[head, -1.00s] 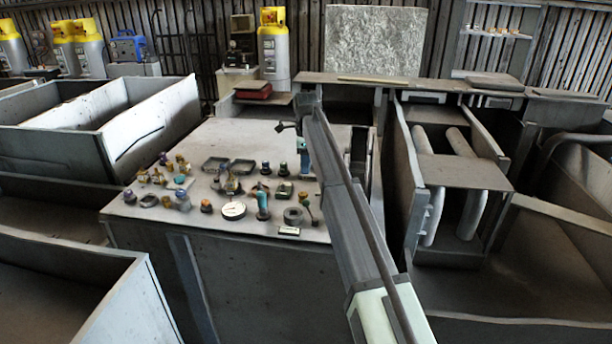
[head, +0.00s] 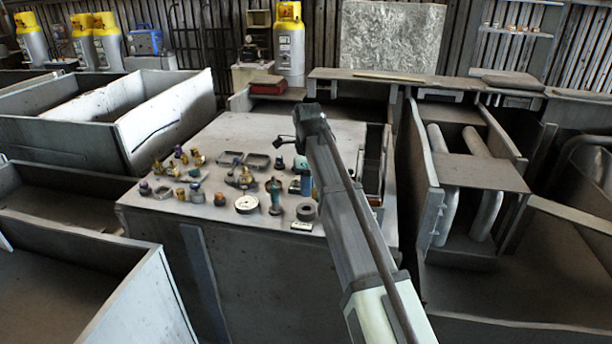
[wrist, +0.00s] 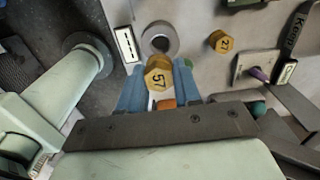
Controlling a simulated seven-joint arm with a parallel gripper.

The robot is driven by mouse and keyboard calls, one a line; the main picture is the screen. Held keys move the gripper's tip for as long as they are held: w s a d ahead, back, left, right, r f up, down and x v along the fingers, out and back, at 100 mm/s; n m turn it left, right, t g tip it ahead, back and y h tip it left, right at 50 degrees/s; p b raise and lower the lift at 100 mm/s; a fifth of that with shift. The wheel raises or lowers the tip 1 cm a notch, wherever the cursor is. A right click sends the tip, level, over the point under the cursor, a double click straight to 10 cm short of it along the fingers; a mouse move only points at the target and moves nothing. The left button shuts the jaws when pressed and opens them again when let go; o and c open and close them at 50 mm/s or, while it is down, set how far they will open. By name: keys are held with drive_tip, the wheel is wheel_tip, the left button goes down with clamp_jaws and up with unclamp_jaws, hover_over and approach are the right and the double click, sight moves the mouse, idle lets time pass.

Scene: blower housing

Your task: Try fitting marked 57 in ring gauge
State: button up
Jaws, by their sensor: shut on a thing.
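The fitting marked 57 (wrist: 158,75), a brass hex piece with black digits, shows in the wrist view between the blue fingertips of my gripper (wrist: 160,84), which is shut on it. The ring gauge (wrist: 160,39), a grey ring with a dark round hole, lies on the table just beyond the fitting in that view. The fitting is outside the hole, and its height above the table is hard to tell. In the head view the ring gauge (head: 306,211) is near the table's front right, and my gripper (head: 305,188) is just behind it, partly hidden by my arm.
A small white label plate (wrist: 125,44) lies beside the ring. Another brass fitting (wrist: 221,41) stands to its right. A round dial gauge (head: 247,204) and several fittings crowd the table's front left. The table's back part (head: 250,132) is clear.

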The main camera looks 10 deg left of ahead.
drive_tip(key=shift+f, duration=2.5)
drive_tip(key=shift+f, duration=0.5)
drive_tip(key=o, duration=1.5)
drive_tip(key=shift+r, duration=0.15)
drive_tip(key=shift+r, duration=3.6)
